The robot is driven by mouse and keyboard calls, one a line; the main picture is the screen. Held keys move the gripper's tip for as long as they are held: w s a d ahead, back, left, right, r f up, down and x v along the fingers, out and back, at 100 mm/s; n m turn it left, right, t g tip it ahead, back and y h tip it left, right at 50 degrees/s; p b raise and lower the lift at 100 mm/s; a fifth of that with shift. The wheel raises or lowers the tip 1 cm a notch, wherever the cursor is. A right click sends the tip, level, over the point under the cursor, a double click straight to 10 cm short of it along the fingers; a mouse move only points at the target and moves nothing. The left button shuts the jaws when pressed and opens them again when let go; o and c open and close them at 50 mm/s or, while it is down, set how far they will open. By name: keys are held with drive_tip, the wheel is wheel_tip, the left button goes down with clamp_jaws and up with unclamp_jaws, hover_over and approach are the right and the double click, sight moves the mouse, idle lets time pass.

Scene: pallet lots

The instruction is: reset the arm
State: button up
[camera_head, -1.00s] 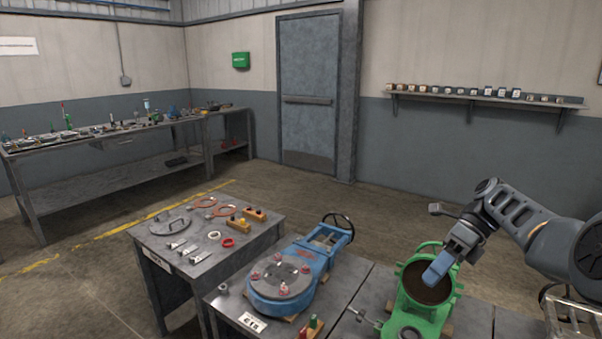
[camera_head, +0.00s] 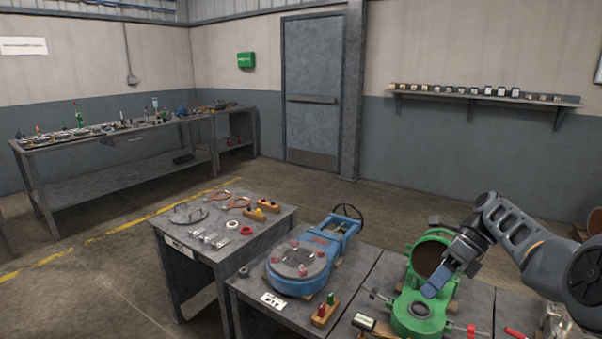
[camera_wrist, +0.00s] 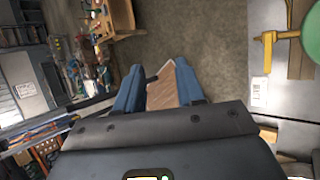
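My gripper (camera_head: 438,280) has blue fingers and appears in front of the green casting (camera_head: 418,316) at the lower right in the head view. I cannot tell whether it touches the casting. In the wrist view, my gripper's two blue fingers (camera_wrist: 158,74) stand apart. My arm reaches in from the right edge, bent at the elbow.
A blue round-topped fixture (camera_head: 298,267) stands left of the green casting on the grey workbench (camera_head: 362,283). A separate table (camera_head: 190,247) holds rings and small parts. A long bench (camera_head: 110,150) runs along the back left. Open floor lies between them.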

drive_tip(key=s+d+f+n+t+h+b, duration=0.15)
drive_tip(key=s+f, duration=0.25)
drive_tip(key=f, duration=0.9)
drive_tip(key=s+d+f+n+t+h+b, duration=0.1)
drive_tip(key=s+f+n+t+h, duration=0.15)
drive_tip(key=f, duration=1.15)
drive_tip(key=s+d+f+n+t+h+b, duration=0.15)
drive_tip(key=s+f+n+t+h, duration=0.35)
drive_tip(key=s+f, duration=1)
drive_tip(key=s+a+r+n+t+b, duration=0.2)
drive_tip(key=s+r+n, duration=0.2)
drive_tip(key=s, duration=0.6)
drive_tip(key=s+a+r+n+t+b, duration=0.1)
drive_tip(key=s+a+r+n, duration=0.1)
drive_tip(key=s+r+n, duration=0.5)
drive_tip(key=s+a+r+n+t+b, duration=0.1)
drive_tip(key=s+r, duration=0.3)
drive_tip(key=r, duration=0.4)
drive_tip(key=s+a+r+n+t, duration=0.3)
drive_tip(key=s+r, duration=0.2)
drive_tip(key=r, duration=0.3)
drive_tip(key=s+a+r+n+t+b, duration=0.1)
drive_tip(key=s+a+r+n+t, duration=0.1)
drive_tip(key=s+r, duration=0.3)
wheel_tip(320, 180, up, 4)
drive_tip(key=shift+s+a+f+y+b, duration=0.15)
drive_tip(key=shift+s+f+y+b, duration=0.1)
drive_tip(key=shift+y+b, duration=0.1)
